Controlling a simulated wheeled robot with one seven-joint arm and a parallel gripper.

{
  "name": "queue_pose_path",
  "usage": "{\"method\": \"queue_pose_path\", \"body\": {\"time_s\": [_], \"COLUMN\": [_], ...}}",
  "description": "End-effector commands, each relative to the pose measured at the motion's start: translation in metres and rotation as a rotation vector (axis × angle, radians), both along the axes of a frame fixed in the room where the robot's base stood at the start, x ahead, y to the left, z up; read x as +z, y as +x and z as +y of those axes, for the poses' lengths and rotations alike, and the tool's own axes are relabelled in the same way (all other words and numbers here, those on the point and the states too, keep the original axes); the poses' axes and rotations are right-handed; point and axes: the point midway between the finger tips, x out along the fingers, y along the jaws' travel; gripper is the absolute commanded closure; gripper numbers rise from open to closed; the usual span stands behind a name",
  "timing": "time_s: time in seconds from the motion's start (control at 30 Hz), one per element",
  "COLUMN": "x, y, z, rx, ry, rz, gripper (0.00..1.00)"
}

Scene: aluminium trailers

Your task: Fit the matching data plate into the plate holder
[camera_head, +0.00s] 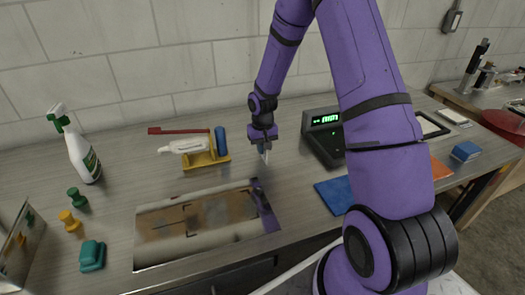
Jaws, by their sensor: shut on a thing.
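My gripper (265,147) points down above the bench, behind the right end of a flat panel. It is shut on a small, thin, pale piece that looks like a data plate (266,157), held about upright. Its face and markings are too small to read. I cannot tell whether that area is the plate holder. A purple streak at its right end looks like a reflection of my arm.
A yellow stand (214,158) with a white tube, red brush and blue piece is left of my gripper. A scale (323,140) with green digits is right. A spray bottle (82,152) and green and yellow knobs stand left. A blue cloth (332,194) lies right.

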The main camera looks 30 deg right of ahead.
Motion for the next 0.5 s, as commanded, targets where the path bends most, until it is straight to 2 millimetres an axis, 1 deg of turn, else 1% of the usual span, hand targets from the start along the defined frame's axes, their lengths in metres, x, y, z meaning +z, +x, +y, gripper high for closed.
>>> {"method": "queue_pose_path", "body": {"time_s": [0.27,0.37,0.5], "x": [0.003,0.008,0.024], "y": [0.000,0.000,0.000], "z": [0.000,0.000,0.000], "rx": [0.000,-0.001,0.001], "ry": [0.000,0.000,0.000], "rz": [-0.001,0.000,-0.002], "gripper": [1.00,1.00,1.00]}}
